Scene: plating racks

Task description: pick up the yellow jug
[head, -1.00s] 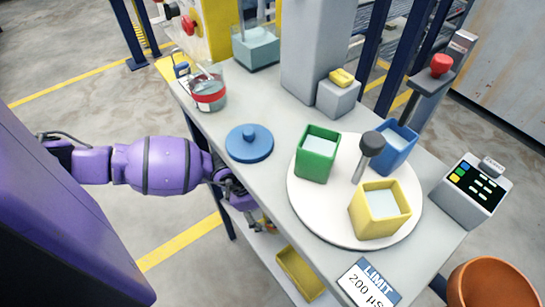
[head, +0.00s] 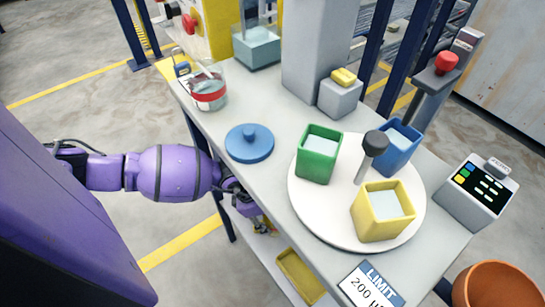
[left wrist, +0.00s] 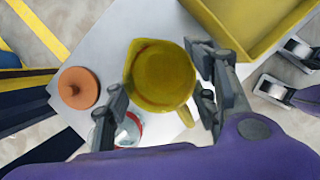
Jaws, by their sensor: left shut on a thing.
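The yellow jug (left wrist: 162,78) shows from above in the left wrist view, with its round mouth towards the camera and its handle at the lower right. My left gripper (left wrist: 160,102) has one finger on each side of the jug and is shut on it. In the head view my left gripper (head: 262,222) is at the left edge of the table, below its top and over the lower shelf. The jug is mostly hidden there behind the table edge. My right gripper is not in view.
The table top (head: 225,125) overhangs the lower shelf, where a yellow tray (head: 300,276) lies. A blue knobbed lid (head: 250,146) sits near the table edge. A white turntable (head: 330,232) carries green, blue and yellow containers. A red-banded jar (head: 208,94) stands further back.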

